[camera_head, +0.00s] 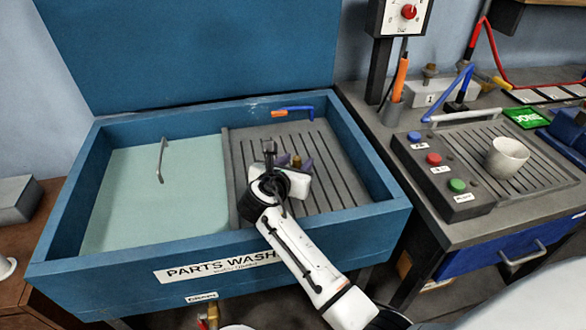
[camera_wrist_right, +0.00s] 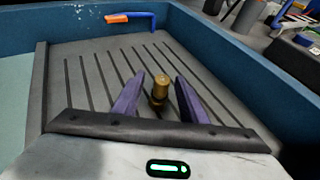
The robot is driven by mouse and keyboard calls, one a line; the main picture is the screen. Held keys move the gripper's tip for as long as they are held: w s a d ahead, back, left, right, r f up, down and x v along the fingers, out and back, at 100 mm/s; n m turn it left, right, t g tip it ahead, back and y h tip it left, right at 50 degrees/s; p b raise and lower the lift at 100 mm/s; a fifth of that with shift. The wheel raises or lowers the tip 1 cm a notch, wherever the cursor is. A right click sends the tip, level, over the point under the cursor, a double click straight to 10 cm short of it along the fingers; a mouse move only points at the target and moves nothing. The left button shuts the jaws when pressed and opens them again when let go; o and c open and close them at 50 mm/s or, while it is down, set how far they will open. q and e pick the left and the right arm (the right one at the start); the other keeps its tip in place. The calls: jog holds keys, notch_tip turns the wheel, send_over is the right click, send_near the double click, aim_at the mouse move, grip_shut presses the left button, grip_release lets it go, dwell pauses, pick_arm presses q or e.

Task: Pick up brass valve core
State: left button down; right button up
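The brass valve core (camera_wrist_right: 160,88) stands upright on the grey slotted drain board (camera_wrist_right: 85,75) of the blue parts washer. In the right wrist view it sits between the two purple fingers of my right gripper (camera_wrist_right: 158,95), with gaps on both sides. The gripper is open. In the head view the brass core (camera_head: 296,161) shows only partly, just beyond the right gripper (camera_head: 291,164), whose white body hides much around it. My left gripper is not in view.
The washer's blue walls (camera_head: 365,155) surround the board. A blue and orange brush-like tool (camera_head: 293,113) lies at the back. The pale basin (camera_head: 130,200) is to the left. A button box (camera_head: 440,172) and white cup (camera_head: 507,157) stand on the right bench.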

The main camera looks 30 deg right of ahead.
jog(key=shift+r, duration=0.15)
jog(key=shift+s, duration=0.1)
grip_shut()
